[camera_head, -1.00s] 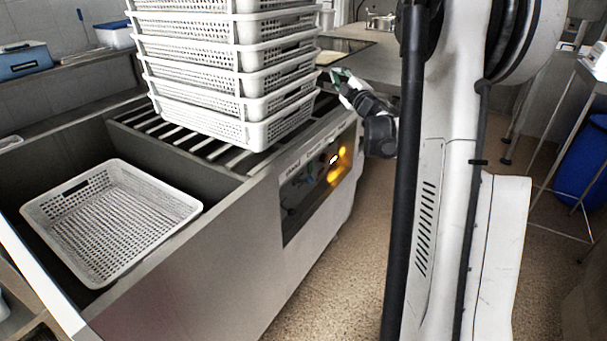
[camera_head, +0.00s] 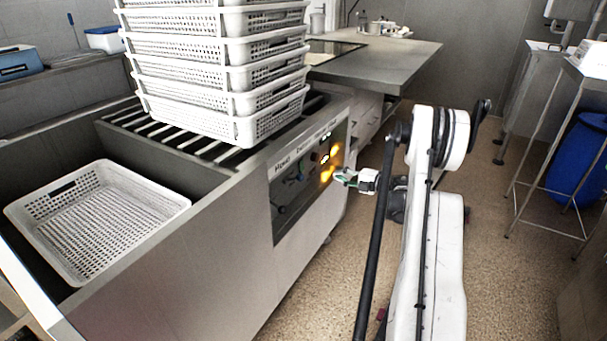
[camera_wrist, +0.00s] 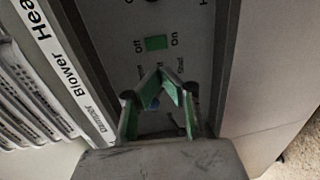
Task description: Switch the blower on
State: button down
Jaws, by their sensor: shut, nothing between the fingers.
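The control panel (camera_head: 290,205) is recessed in the front of the grey machine, with yellow-orange lights glowing at its right end. In the wrist view the panel shows a green rocker switch (camera_wrist: 156,43) between the words Off and On. A label strip (camera_wrist: 70,75) beside it reads Heat, Blower and Damper. My gripper (camera_head: 342,177) is just in front of the right end of the panel. In the wrist view its green-padded fingertips (camera_wrist: 157,78) are together and empty, a little below the green switch. The fingers partly hide lower controls, including a small blue one. Contact cannot be told.
A stack of white perforated baskets (camera_head: 215,75) stands on the machine's slatted top. Another white basket (camera_head: 25,212) lies in the trough at left. A steel counter (camera_head: 415,62) is behind. The floor (camera_head: 310,290) before the panel is clear. A blue bin (camera_head: 575,165) stands right.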

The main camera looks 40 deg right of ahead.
jog(key=b, duration=0.4)
send_near(302, 169)
jog(key=x, duration=0.6)
jog(key=shift+w+d+f, duration=0.1)
jog(key=shift+w+f, duration=0.05)
jog(key=shift+f, duration=0.15)
jog(key=shift+w+a, duration=0.2)
jog(key=shift+w, duration=0.4)
jog(key=shift+w+a+f+b, duration=0.2)
jog(key=shift+w+f+b, duration=0.1)
jog(key=shift+w+b, duration=0.2)
